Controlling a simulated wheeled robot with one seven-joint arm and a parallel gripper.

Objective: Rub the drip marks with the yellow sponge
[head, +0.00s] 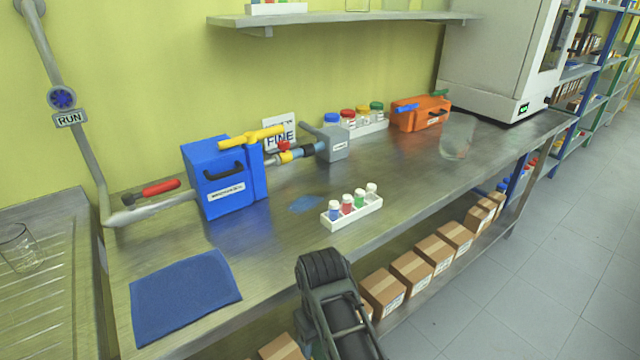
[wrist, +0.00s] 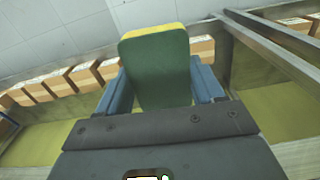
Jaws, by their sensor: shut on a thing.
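The sponge (wrist: 158,62) shows in the wrist view with a dark green face and a yellow edge along its top. My gripper (wrist: 160,88) is shut on it, one blue-grey finger on each side. The drip marks (head: 305,203) show in the head view as a small blue patch on the steel bench, between the blue box and the white rack of small bottles. In the head view my arm is at the bottom centre, in front of the bench edge. The sponge cannot be made out there.
A white rack (head: 355,212) with small capped bottles stands just right of the marks. A blue box (head: 218,180) with a yellow handle stands left of them. A blue cloth (head: 184,294) lies at the front left. A clear beaker (head: 456,140) stands to the right. Cardboard boxes (head: 411,271) line the lower shelf.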

